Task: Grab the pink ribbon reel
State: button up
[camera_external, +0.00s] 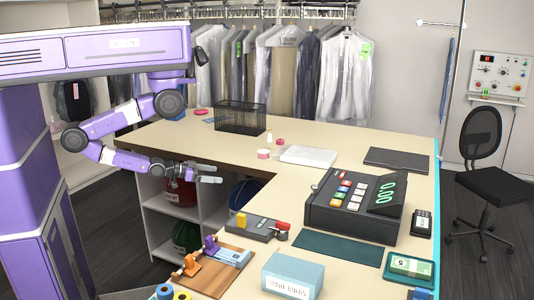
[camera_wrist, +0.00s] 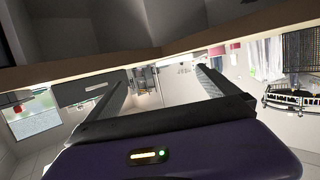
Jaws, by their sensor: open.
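One is a short pink and white roll (camera_external: 264,154), which looks like the pink ribbon reel. The other, a smaller pink piece (camera_external: 280,141), is just behind it to the right, too small to identify. My gripper (camera_external: 212,174) is left of and in front of them in the picture, by the counter's inner edge above the open shelves. It is open and holds nothing. Its two fingers (camera_wrist: 163,88) are spread apart in the wrist view, with reddish-pink shapes (camera_wrist: 235,46) small beyond them.
A small pale bottle (camera_external: 269,137) and a white folded item (camera_external: 308,156) stand close to the pink items. A black wire basket (camera_external: 241,117) is behind. A cash register (camera_external: 354,204) and a grey stapler-like device (camera_external: 252,227) occupy the front counter. The counter edge is close to my gripper.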

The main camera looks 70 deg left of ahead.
jog(key=c, duration=0.5)
